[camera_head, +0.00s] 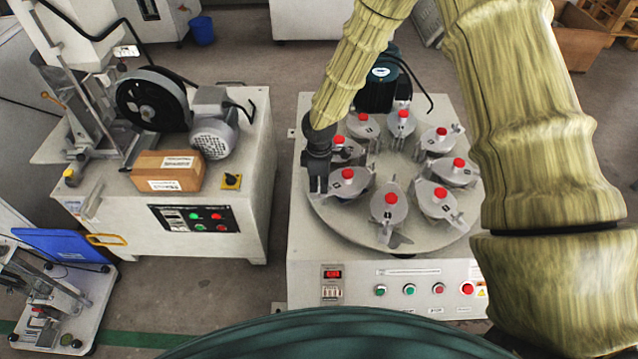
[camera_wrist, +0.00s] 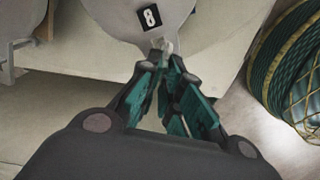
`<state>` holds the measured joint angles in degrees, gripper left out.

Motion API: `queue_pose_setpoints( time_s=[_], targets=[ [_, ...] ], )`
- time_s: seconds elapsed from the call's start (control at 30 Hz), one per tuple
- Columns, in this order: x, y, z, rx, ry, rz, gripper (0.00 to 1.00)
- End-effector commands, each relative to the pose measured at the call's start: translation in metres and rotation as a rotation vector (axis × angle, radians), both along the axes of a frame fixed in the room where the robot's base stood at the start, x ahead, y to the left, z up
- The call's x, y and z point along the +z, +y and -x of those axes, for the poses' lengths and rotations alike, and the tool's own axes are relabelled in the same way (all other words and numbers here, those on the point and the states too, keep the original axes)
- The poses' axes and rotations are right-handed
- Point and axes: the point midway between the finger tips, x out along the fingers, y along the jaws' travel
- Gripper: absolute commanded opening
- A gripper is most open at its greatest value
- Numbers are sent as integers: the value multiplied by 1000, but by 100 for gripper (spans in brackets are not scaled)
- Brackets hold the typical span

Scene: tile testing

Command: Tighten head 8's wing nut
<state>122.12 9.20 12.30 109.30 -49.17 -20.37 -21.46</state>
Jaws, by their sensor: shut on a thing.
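Head 8, a grey plate with a black-and-white "8" label (camera_wrist: 149,16), is at the top of the wrist view. In the head view it appears to be the red-capped head (camera_head: 352,184) at the left front of the turntable. Its small wing nut (camera_wrist: 166,46) shows at the plate's edge, between my fingertips and partly hidden by them. My gripper (camera_wrist: 168,62), with green-padded fingers, is shut on the wing nut. In the head view my gripper (camera_head: 319,186) points down at the turntable's left rim, and the nut is hidden there.
Several similar red-capped heads stand around the round turntable (camera_head: 400,238), close to my gripper. A dark motor (camera_head: 378,92) rises at its back. Buttons line the machine's front panel (camera_head: 410,278). Another machine with a cardboard box (camera_head: 168,171) stands left, across a floor gap.

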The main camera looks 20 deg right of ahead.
Motion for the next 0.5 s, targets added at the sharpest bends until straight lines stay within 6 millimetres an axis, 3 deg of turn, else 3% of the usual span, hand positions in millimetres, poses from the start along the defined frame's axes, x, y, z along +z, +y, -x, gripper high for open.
queue_pose_setpoints(
  time_s=[0.5],
  targets=[
    [5, -3, -5, -350, -1, 3, 0]
  ],
)
